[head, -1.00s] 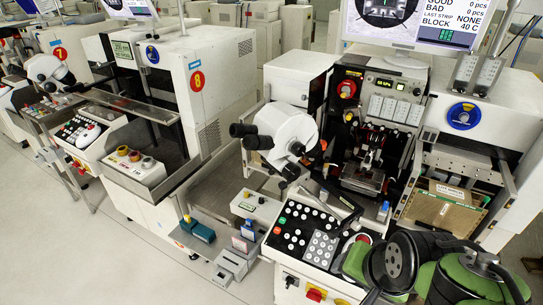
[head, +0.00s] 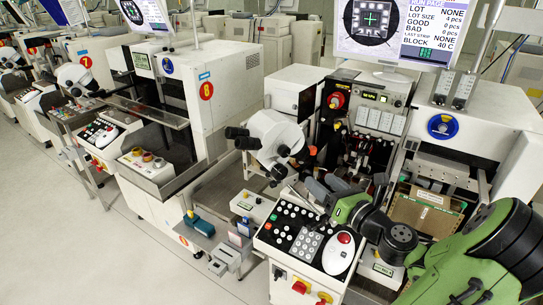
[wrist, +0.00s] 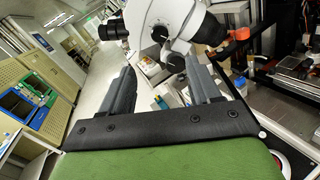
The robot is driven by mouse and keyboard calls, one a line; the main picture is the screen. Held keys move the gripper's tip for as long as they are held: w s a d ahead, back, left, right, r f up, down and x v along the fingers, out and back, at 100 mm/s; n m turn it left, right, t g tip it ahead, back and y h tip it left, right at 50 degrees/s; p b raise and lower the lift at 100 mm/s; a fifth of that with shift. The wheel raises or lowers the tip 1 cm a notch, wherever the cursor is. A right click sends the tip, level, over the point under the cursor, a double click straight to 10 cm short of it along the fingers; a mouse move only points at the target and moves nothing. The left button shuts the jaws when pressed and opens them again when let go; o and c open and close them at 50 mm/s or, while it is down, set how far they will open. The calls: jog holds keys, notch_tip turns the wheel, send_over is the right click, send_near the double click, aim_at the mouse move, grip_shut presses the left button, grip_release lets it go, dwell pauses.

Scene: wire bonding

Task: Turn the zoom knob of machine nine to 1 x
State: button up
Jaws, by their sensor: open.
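The nearest machine carries a white microscope (head: 270,135) with black eyepieces (head: 238,138) on its left. Its number label does not show; the machine behind it on the left is marked 8. I cannot tell which is the zoom knob, and no scale marks are readable. My gripper (head: 318,186) is open and empty, right of and below the microscope; its fingers also show in the wrist view (wrist: 160,72).
A button panel (head: 300,235) with a white-and-red mouse-like device (head: 339,252) lies below my gripper. An orange part (wrist: 239,34) and the machine's bonding area stand close on the right. A monitor (head: 395,30) is above. The floor at left is clear.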

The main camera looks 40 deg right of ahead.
aim_at(286, 154)
jog(key=w, duration=0.5)
jog(key=w+d, duration=0.1)
jog(key=w, duration=0.9)
jog(key=shift+d, duration=0.2)
jog(key=c, duration=1)
